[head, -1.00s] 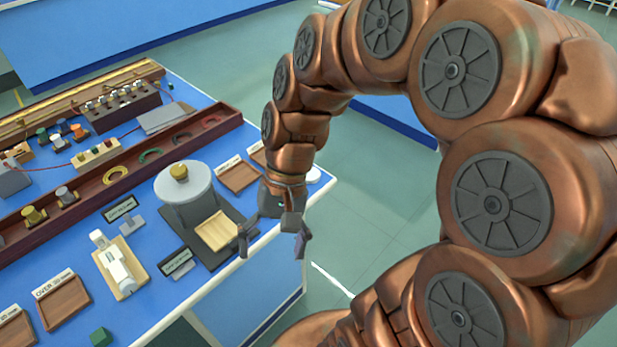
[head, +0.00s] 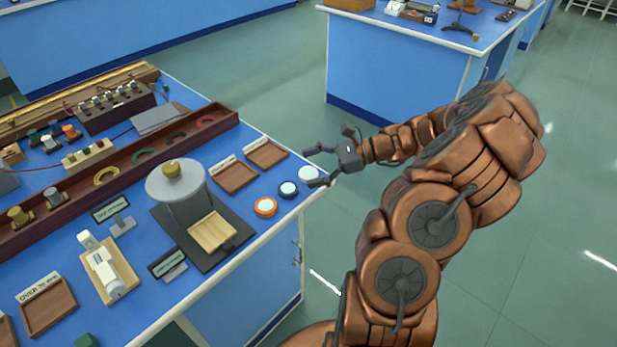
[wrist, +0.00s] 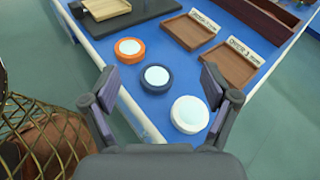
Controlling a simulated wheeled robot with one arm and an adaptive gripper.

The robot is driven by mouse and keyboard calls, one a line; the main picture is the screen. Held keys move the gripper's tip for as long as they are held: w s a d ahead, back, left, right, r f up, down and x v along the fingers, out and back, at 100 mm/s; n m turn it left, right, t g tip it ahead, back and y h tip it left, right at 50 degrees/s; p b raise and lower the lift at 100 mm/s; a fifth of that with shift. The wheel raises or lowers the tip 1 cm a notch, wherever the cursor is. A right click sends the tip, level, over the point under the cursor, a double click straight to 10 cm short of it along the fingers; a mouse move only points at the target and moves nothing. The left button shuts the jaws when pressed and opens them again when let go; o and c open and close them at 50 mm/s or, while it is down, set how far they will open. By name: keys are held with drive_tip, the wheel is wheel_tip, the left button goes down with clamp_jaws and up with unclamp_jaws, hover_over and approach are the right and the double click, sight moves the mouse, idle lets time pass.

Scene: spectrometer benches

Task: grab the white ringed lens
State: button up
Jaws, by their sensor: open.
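The white ringed lens (head: 308,174) lies on the blue bench near its right corner, at the end of a row of three ringed lenses. In the wrist view the white ringed lens (wrist: 189,114) sits between the fingertips, nearer the right finger, and is fully visible. My gripper (head: 319,166) is open and empty at the bench edge, its fingers reaching over the corner around the lens; contact is not visible. In the wrist view my gripper (wrist: 160,88) has its fingers spread wide.
A dark blue ringed lens (wrist: 156,79) and an orange ringed lens (wrist: 129,48) lie beside the white one. Two wooden trays (head: 236,177) (head: 266,153) with labels stand behind them. A round-topped instrument (head: 180,186) stands left. The bench edge drops to open floor.

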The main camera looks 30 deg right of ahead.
sight(311, 173)
drive_tip(key=d+f+m+t+h, duration=0.1)
drive_tip(key=d+f+m+t, duration=0.35)
drive_tip(key=d, duration=0.45)
drive_tip(key=shift+g, duration=0.45)
drive_tip(key=shift+s+a+f+p+x, duration=0.1)
drive_tip(key=shift+s+f+p+x, duration=0.1)
drive_tip(key=shift+x, duration=1)
drive_tip(key=shift+s+a+f+p+x, duration=0.1)
drive_tip(key=shift+f+x, duration=0.05)
drive_tip(key=shift+x, duration=1.05)
drive_tip(key=shift+s+f+p+x, duration=0.1)
drive_tip(key=shift+f+x, duration=0.1)
drive_tip(key=shift+x, duration=1)
drive_tip(key=c, duration=1.3)
drive_tip(key=shift+o, duration=0.2)
